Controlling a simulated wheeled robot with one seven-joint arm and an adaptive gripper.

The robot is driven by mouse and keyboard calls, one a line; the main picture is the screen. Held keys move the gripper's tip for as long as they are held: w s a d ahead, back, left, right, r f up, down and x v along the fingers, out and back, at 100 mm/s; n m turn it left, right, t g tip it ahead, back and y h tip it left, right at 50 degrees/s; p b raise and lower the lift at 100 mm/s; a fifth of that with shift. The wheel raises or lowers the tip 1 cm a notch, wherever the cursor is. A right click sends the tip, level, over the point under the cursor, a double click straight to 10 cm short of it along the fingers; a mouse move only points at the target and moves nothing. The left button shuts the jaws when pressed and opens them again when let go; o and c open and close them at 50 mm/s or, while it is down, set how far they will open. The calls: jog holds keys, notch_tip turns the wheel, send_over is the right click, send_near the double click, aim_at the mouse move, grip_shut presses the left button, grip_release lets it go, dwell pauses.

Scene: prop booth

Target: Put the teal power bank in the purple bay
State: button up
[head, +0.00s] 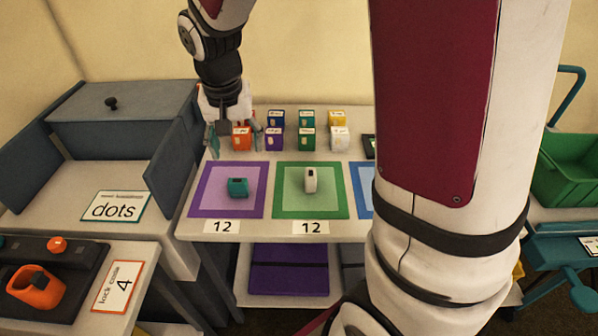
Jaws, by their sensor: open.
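The teal power bank (238,187) appears as a small teal block lying inside the purple bay (201,201), near its middle. Nothing is touching it from above. My gripper (232,146) is open, beyond the bay at the back left of the table. Its fingers show on either side of an orange boxed item (241,138) in the back rows. I cannot tell whether the fingers are around that item or behind it.
A green bay (337,206) holds a small white item (310,180). Several boxed items, including a white one (340,138), stand in rows behind. My arm hides much of the right. A grey bin (122,128) stands left, an orange item (36,287) front left.

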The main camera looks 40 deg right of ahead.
jog(key=s+r+n+t, duration=0.1)
jog(key=s+r+n, duration=0.2)
jog(key=s, duration=0.9)
jog(key=s+r+n+y, duration=0.1)
jog(key=s+r+n, duration=0.1)
jog(key=s+r, duration=0.5)
jog(key=s, duration=0.5)
jog(key=shift+s+a+n+t, duration=0.15)
jog(key=shift+a+n+t, duration=0.1)
jog(key=shift+n+t, duration=0.15)
jog(key=shift+r+p, duration=0.9)
jog(key=shift+r, duration=0.3)
